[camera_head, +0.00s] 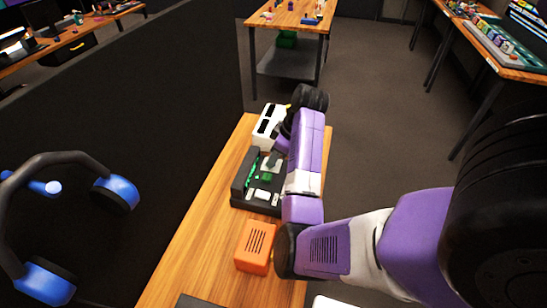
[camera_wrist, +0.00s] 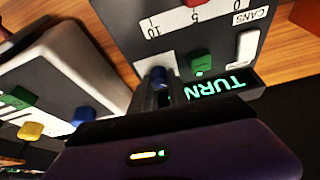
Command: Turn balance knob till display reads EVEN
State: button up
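The dark control panel (camera_head: 240,201) lies on the wooden bench in the head view, partly hidden by my arm. It also fills the upper middle of the wrist view (camera_wrist: 185,35). Its display (camera_wrist: 215,88) shows green letters that read TURN, upside down in that view. In the head view the fingertips are hard to make out above the panel.
The panel also bears a red control (camera_wrist: 196,3), a green button (camera_wrist: 200,63) and a white switch (camera_wrist: 248,45). A white device (camera_head: 268,128) stands behind the panel, close to my gripper. An orange box (camera_head: 255,246) stands in front. A dark partition (camera_head: 150,130) borders the bench's left side.

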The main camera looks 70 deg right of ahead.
grip_shut()
jog(key=shift+p, duration=0.3)
jog(key=m+p, duration=0.1)
jog(key=m+h+p, duration=0.1)
jog(key=shift+a+r+m, duration=0.15)
jog(key=shift+m, duration=0.25)
jog(key=shift+m+g+h+p, duration=0.5)
jog(key=shift+m+h+p, duration=0.3)
jog(key=shift+m+p, duration=1)
jog(key=shift+m, duration=0.4)
jog(key=o, duration=0.8)
grip_release()
